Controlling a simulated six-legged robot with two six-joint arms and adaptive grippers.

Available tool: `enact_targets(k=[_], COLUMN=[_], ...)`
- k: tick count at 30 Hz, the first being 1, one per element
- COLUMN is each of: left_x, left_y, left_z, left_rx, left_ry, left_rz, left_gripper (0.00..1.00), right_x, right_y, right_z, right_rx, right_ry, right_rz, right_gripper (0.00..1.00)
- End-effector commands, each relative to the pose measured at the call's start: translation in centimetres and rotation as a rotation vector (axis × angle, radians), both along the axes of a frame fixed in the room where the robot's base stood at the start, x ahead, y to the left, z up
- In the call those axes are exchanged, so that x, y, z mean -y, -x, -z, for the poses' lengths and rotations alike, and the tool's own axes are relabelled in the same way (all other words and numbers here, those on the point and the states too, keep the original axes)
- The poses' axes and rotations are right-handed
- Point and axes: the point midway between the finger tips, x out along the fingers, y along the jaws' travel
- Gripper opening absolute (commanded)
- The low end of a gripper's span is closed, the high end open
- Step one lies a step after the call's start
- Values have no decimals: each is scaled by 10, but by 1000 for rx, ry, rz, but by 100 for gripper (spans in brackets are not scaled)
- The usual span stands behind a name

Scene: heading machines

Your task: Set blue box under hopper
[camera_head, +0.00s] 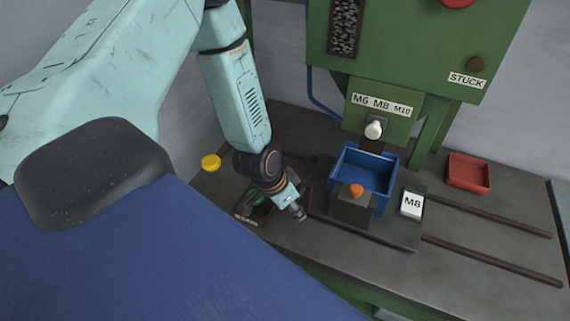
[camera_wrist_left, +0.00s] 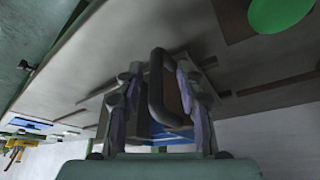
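The blue box (camera_head: 347,163) is open-topped and sits upright on the dark table, below the green machine's M6 M8 M10 panel. A grey block with an orange button hides part of its front. My left gripper (camera_head: 299,212) is left of the box, low over the table. In the left wrist view, its fingers (camera_wrist_left: 160,100) are spread with a dark curved handle (camera_wrist_left: 156,70) between them; I cannot tell whether they touch it. A strip of blue (camera_wrist_left: 178,134) shows beyond the handle. My right gripper is not in view.
The green machine (camera_head: 425,50) stands at the back. The grey block with the orange button (camera_head: 352,207) and the M8 card (camera_head: 411,204) are close to the box. A red tray (camera_head: 468,173) is at right. A green button (camera_head: 255,198) is left of the gripper.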

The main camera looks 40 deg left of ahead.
Motion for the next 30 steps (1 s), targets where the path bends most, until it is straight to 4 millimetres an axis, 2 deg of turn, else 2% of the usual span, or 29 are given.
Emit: enact_targets(k=[3,9,30], left_x=[-1,-4,-10], left_y=[5,11,27], left_z=[-15,-31,-74], left_rx=[3,2,4], left_ry=[6,4,3], left_rz=[-3,-3,-7], left_gripper=[37,37,37], right_x=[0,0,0], right_y=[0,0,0], right_z=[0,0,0], right_rx=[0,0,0], right_ry=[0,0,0], right_rz=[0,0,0], right_gripper=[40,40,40])
